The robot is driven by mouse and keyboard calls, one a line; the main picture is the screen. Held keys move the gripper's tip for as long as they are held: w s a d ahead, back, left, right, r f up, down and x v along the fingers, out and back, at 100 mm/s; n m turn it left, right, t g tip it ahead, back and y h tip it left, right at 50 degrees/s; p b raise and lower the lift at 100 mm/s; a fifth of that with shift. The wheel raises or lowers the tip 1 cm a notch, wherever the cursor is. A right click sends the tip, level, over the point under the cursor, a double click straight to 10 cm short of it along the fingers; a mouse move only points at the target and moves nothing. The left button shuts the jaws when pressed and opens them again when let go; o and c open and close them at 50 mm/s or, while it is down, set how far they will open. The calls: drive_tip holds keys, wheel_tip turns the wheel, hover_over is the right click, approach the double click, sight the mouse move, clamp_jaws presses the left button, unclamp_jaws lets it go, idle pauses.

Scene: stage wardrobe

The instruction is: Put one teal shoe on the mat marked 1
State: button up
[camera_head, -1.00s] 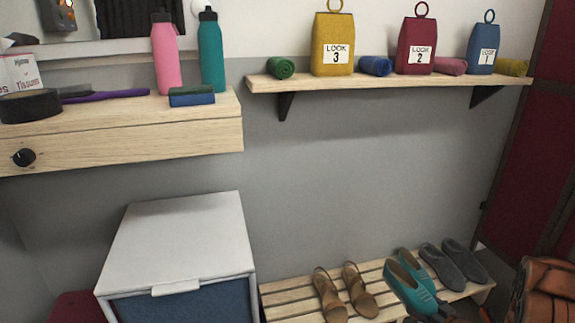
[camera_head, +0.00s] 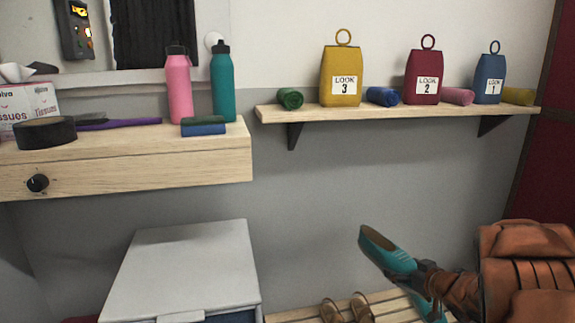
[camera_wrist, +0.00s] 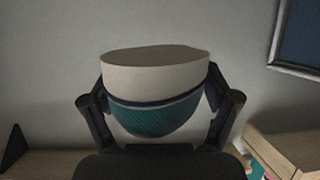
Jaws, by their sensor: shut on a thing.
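A teal shoe (camera_head: 386,250) is held up in the air above the shoe rack, tilted with one end raised toward the upper left. My gripper (camera_head: 418,272) is shut on its lower right part. In the wrist view the shoe (camera_wrist: 155,95) sits between both fingers of my gripper (camera_wrist: 158,105), its pale sole and teal upper showing. A second teal shoe (camera_head: 432,309) is partly visible below, on the slatted wooden rack (camera_head: 397,309). No mat marked 1 shows; the 1 I see is on the blue bag (camera_head: 488,85).
A wooden shelf (camera_head: 300,113) on the wall bears yellow (camera_head: 341,62), red (camera_head: 424,62) and blue bags plus several small rolls. Brown sandals (camera_head: 345,311) stand on the rack. A white-topped cabinet (camera_head: 185,265) is at lower left, below a drawer unit (camera_head: 120,170) with two bottles.

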approach(374, 252)
drive_tip(key=w+a+r, duration=0.2)
drive_tip(key=a+r, duration=0.1)
drive_tip(key=r, duration=0.3)
drive_tip(key=shift+m+h, duration=0.7)
drive_tip(key=shift+h, duration=0.1)
drive_tip(key=f, duration=0.2)
drive_tip(key=w+a+f, duration=0.1)
drive_tip(key=f, duration=0.1)
drive_tip(key=w+f, duration=0.1)
drive_tip(key=f, duration=0.1)
drive_tip(key=shift+w+a+f, duration=0.2)
drive_tip(key=shift+w, duration=0.05)
wheel_tip(374, 252, down, 7)
drive_tip(key=d+m+h, duration=0.1)
drive_tip(key=m+h, duration=0.1)
drive_tip(key=shift+d+t, duration=0.2)
drive_tip(key=shift+t, duration=0.2)
